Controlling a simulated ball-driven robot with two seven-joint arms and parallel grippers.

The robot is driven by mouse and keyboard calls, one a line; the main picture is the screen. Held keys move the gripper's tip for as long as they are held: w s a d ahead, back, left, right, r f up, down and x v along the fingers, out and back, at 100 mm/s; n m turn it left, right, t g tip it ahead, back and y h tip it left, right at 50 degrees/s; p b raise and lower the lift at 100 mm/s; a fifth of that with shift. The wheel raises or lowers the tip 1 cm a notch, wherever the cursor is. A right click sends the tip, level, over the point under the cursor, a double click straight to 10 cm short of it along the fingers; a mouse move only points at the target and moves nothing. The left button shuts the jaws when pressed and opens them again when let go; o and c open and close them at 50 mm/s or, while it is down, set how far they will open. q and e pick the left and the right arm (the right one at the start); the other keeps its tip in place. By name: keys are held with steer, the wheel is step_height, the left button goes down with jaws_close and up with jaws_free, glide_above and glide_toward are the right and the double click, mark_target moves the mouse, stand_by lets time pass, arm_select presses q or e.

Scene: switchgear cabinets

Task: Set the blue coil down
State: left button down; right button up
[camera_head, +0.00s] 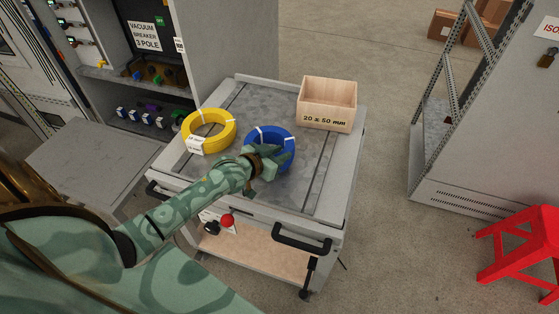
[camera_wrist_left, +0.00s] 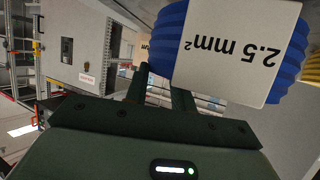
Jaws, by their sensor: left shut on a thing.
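The blue coil (camera_head: 262,134) is a ring with white bands, over the grey top of the trolley (camera_head: 232,174). My left gripper (camera_head: 270,158) is shut on the near side of the coil. It covers part of the ring. In the left wrist view the blue coil (camera_wrist_left: 290,62) is close to the fingers (camera_wrist_left: 160,88), with a white "2.5 mm²" label upside down. I cannot tell whether the coil touches the trolley top or hangs just above it. My right gripper is not in view.
A yellow coil (camera_head: 209,115) lies just left of the blue one. A wooden box (camera_head: 327,112) marked "20 ± 50 mm" stands at the top's back right. Bare top shows at the front right. A red stool (camera_head: 522,228) and an open cabinet (camera_head: 138,78) flank the trolley.

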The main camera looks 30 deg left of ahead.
arm_select(q)
step_height(320, 180, down, 2)
steer(key=shift+r, duration=0.1)
steer(key=c, duration=1.2)
jaws_free()
steer(key=shift+f, duration=0.2)
steer(key=shift+o, duration=0.2)
steer(key=shift+s, duration=0.1)
steer(key=shift+r, duration=0.1)
